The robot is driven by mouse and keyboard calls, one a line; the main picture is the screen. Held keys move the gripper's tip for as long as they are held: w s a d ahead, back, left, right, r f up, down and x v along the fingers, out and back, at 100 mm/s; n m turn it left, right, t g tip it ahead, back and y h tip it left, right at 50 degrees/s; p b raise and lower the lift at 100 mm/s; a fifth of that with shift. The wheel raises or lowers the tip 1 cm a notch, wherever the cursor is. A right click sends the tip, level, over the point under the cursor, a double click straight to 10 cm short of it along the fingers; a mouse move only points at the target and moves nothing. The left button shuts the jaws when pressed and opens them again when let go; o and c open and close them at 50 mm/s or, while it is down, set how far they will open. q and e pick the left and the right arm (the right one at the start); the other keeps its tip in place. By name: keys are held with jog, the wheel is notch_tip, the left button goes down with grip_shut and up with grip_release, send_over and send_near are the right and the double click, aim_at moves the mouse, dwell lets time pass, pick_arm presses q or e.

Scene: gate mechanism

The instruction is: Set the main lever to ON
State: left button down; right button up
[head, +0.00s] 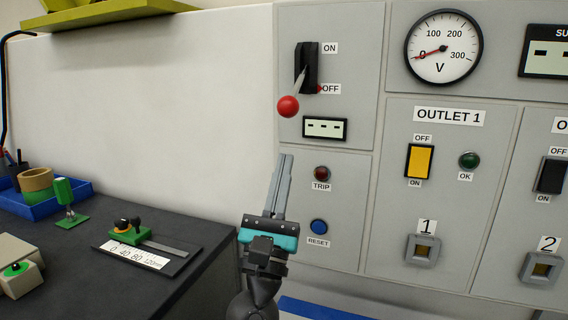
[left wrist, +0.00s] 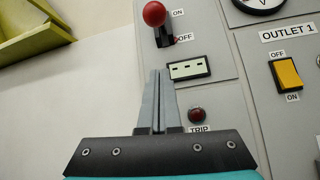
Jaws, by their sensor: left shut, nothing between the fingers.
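The main lever is a black slot with a metal shaft ending in a red ball knob (head: 288,106). Its shaft slants down toward the OFF label (head: 330,89), below the ON label (head: 329,48). The knob also shows at the top of the left wrist view (left wrist: 154,14). My left gripper (head: 284,158) is shut and empty, with its fingers pointing up, below the knob and apart from it. In the left wrist view the closed fingertips (left wrist: 160,74) are below the knob. My right gripper is in neither view.
A display (head: 325,128) showing dashes, a TRIP lamp (head: 321,173) and a blue RESET button (head: 319,227) are to the right of my left gripper. A yellow OUTLET 1 switch (head: 420,161) is farther right. A dark workbench (head: 190,275) with small items stands at left.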

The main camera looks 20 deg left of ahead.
aim_at(296, 90)
pick_arm(q)
notch_tip(296, 90, up, 7)
jog(key=w+p, duration=0.1)
jog(key=p, duration=0.3)
jog(key=shift+w+d, duration=0.15)
jog(key=shift+w, duration=0.15)
jog(key=shift+f, duration=0.1)
jog(key=shift+p, duration=0.35)
jog(key=shift+s+r+g+p, duration=0.2)
jog(key=shift+g+p, duration=0.1)
jog(key=shift+p, duration=0.25)
